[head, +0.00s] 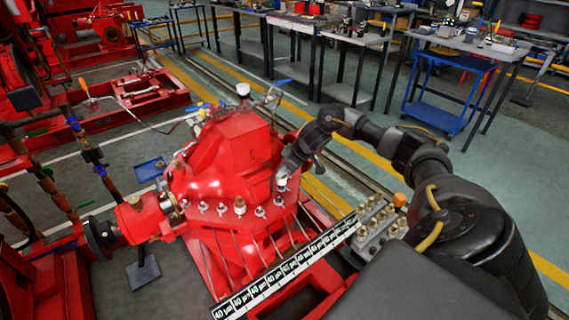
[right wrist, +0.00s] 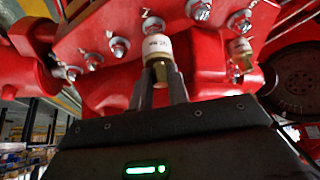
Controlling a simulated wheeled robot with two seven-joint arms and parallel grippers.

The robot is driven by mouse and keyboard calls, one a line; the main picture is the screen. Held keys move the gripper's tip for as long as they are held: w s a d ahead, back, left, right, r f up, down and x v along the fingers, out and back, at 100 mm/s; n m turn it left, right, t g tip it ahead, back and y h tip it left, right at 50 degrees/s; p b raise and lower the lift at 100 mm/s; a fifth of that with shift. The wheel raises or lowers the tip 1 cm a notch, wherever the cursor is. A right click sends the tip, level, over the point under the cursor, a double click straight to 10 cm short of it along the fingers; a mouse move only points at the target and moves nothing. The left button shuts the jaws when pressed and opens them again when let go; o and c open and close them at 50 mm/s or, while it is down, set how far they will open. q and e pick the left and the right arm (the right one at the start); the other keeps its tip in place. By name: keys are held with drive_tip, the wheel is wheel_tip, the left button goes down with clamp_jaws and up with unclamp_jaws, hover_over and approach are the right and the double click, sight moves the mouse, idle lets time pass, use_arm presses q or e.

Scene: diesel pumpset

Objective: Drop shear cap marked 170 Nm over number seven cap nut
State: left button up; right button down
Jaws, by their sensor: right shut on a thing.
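My right gripper (head: 287,172) is at the right end of the row of cap nuts on the red casing's flange. In the right wrist view its fingers (right wrist: 160,88) are shut on a shear cap (right wrist: 158,48) with a white band and brass-coloured end. The print on the band is too small to read surely. A cap nut (right wrist: 152,24) shows just beyond the held cap; I cannot tell whether they touch. Other silver nuts (right wrist: 119,47) line the flange, their numbers unreadable. In the head view the row includes a nut (head: 260,211). My left gripper is not in view.
A grey block with several brass-coloured caps (head: 375,213) stands at the right of a long strip marked in Nm (head: 290,265). The red casing (head: 232,145) rises behind the nuts.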

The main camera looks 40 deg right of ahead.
drive_tip(key=shift+f, duration=0.4)
idle(0.5)
drive_tip(key=shift+f, duration=1.1)
drive_tip(key=c, duration=1.3)
unclamp_jaws()
drive_tip(key=shift+o, duration=0.2)
drive_tip(key=v, duration=1)
drive_tip(key=shift+s+r, duration=0.25)
drive_tip(key=shift+r, duration=0.1)
drive_tip(key=shift+d+p, duration=0.1)
drive_tip(key=shift+p, duration=0.25)
wheel_tip(320, 180, up, 7)
drive_tip(key=p, duration=0.8)
